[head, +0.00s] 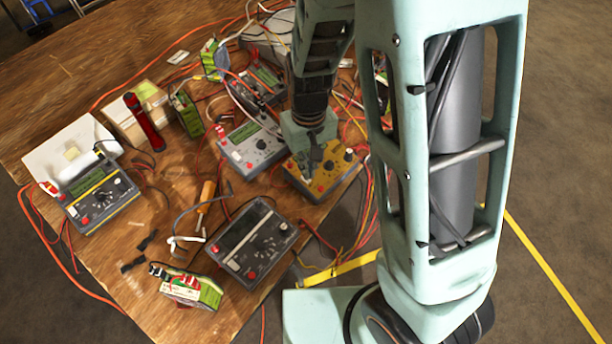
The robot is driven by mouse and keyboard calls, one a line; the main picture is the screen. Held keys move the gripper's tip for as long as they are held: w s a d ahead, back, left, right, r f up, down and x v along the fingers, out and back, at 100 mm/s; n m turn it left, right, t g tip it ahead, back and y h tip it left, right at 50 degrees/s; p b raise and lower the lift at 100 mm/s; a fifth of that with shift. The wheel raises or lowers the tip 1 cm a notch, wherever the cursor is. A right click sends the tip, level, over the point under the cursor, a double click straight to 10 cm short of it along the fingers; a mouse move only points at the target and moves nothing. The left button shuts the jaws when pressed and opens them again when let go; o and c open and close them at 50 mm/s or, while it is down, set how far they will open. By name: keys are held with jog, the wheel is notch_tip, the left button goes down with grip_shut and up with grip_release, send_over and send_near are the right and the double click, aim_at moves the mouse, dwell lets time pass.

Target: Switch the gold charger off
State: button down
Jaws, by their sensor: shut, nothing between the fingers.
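The gold charger (325,173) lies near the right edge of the wooden table, with dark knobs and a red button on its face. My gripper (313,165) is shut and empty, pointing down over the left part of the gold charger's face. I cannot tell whether its fingertips touch the charger. My arm and gripper hide the charger's upper left part. The state of its switch is too small to read.
A light grey charger (253,143) stands just left of the gold one, and a dark grey charger (250,240) lies in front.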

jog(key=shift+f+b, duration=1)
jog(key=shift+f, duration=0.25)
dwell(0.8)
jog(key=shift+r, duration=0.15)
jog(key=shift+r+p, duration=2.9)
jog(key=shift+r, duration=0.55)
